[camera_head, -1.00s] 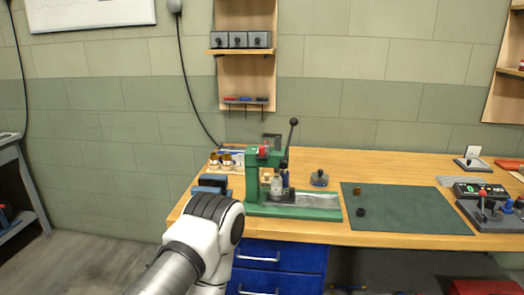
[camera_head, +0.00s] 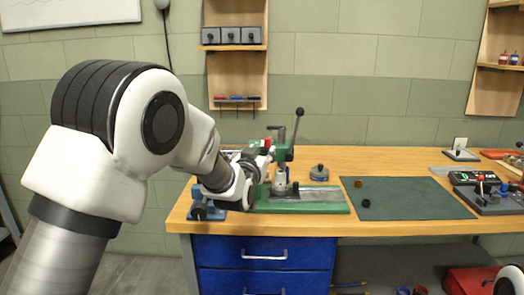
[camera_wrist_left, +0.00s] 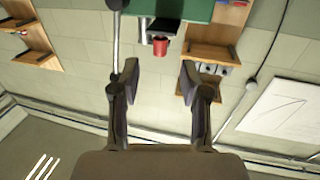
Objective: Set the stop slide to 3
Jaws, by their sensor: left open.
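The green press (camera_head: 320,199) stands on the left part of the workbench, with a black-knobbed lever (camera_head: 297,126) at its top right. A red piece (camera_head: 266,144) shows at the top of the press; it also appears beyond the jaws in the left wrist view (camera_wrist_left: 160,47). I cannot tell for sure which part is the stop slide, and no scale number is readable. My left gripper (camera_wrist_left: 158,78) is open, with nothing between its fingers. In the head view my left arm and wrist hide much of the press's left side. My right gripper is not seen.
A blue vise-like tool (camera_head: 208,208) sits at the bench's left front. A round metal piece (camera_head: 319,173) stands behind the press base. A dark green mat (camera_head: 410,203) lies to the right with two small pieces. A control box (camera_head: 490,190) stands at the far right.

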